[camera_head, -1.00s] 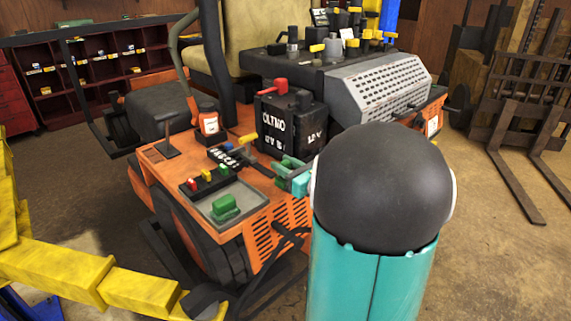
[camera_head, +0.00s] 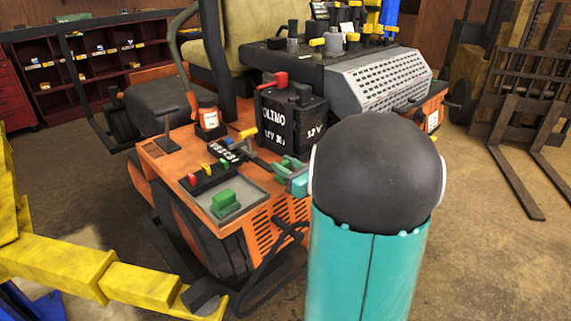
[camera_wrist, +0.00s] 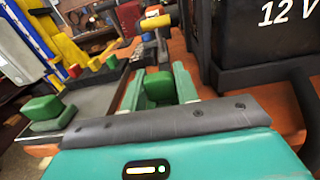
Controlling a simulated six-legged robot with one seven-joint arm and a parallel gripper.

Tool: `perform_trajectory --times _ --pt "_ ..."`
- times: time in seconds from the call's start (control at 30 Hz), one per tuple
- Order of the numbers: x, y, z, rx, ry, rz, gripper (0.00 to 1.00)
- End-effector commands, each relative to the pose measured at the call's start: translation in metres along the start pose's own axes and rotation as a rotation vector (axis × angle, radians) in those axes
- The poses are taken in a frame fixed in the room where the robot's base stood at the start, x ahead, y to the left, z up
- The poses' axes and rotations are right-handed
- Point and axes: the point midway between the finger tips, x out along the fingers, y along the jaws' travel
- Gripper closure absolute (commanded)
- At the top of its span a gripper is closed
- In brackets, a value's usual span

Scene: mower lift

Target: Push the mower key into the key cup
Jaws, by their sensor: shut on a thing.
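My gripper (camera_head: 292,176) has teal fingers and is shut on a green block with a dark shaft, apparently the mower key (camera_wrist: 158,88). In the wrist view the green block sits between the two fingers, and the dark shaft points away from me. The gripper is over the orange mower deck, right of the grey tray and in front of the black battery. A yellow-topped lever (camera_wrist: 156,22) stands just beyond the shaft. I cannot tell where the key cup is or whether the shaft touches it.
The black 12 V battery (camera_head: 291,124) stands close behind my gripper. A grey tray (camera_head: 254,189) holds another green block (camera_head: 224,201). A black block (camera_head: 192,191) carries red, yellow and green tops.

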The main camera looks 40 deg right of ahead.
Motion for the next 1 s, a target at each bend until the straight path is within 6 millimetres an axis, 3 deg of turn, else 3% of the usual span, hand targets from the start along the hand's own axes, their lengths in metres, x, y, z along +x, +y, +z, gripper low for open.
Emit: perform_trajectory --times 0.23,0.27,0.37,0.4,0.77,1.0 --pt "0.000 0.000 0.000 0.000 0.000 0.000 0.91" --pt "0.000 0.000 0.000 0.000 0.000 0.000 0.66" --pt "0.000 0.000 0.000 0.000 0.000 0.000 0.46" --pt "0.000 0.000 0.000 0.000 0.000 0.000 0.44" --pt "-0.006 -0.001 0.000 0.000 0.000 -0.002 0.44" --pt "-0.046 -0.001 0.001 -0.001 -0.001 -0.005 0.44"
